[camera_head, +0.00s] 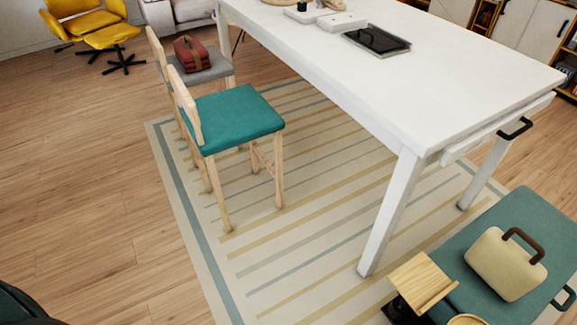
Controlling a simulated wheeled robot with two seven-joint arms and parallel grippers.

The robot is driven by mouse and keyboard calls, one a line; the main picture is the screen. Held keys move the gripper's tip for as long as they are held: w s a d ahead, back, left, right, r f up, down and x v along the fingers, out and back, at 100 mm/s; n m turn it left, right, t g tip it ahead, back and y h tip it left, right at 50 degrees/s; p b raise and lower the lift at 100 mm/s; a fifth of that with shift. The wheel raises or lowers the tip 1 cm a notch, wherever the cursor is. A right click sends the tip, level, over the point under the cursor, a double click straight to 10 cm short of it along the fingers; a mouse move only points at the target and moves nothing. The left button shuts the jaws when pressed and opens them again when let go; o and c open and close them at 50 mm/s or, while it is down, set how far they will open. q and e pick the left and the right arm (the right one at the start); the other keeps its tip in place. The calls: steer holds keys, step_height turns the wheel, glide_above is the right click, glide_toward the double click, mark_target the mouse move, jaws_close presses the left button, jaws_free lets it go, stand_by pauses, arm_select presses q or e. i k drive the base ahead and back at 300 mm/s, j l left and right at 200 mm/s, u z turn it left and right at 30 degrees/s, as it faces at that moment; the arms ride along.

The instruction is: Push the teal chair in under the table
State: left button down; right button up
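The teal chair (233,118) has a teal seat and a light wooden frame. It stands upright on the striped rug, to the left of the table, with its backrest on the side away from the table. A strip of rug shows between its seat and the table's long edge, so the seat is not under the tabletop. The white table (400,85) runs from the upper middle to the right, with its near leg (392,213) standing on the rug. Neither of my grippers is in view.
A grey-seated chair (207,68) holding a red-brown bag (192,54) stands just behind the teal chair. A teal bench (530,225) with a cream bag (504,264) is at the lower right. A yellow chair (105,38) is farther back. Wooden floor (90,210) at left is clear.

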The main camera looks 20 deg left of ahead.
mark_target(215, 123)
steer(key=i+j+z, duration=0.15)
steer(key=j+z, duration=0.2)
steer(key=j, duration=0.6)
steer(key=j+z, duration=0.3)
steer(key=j, duration=1.9)
steer(key=i+z, duration=0.05)
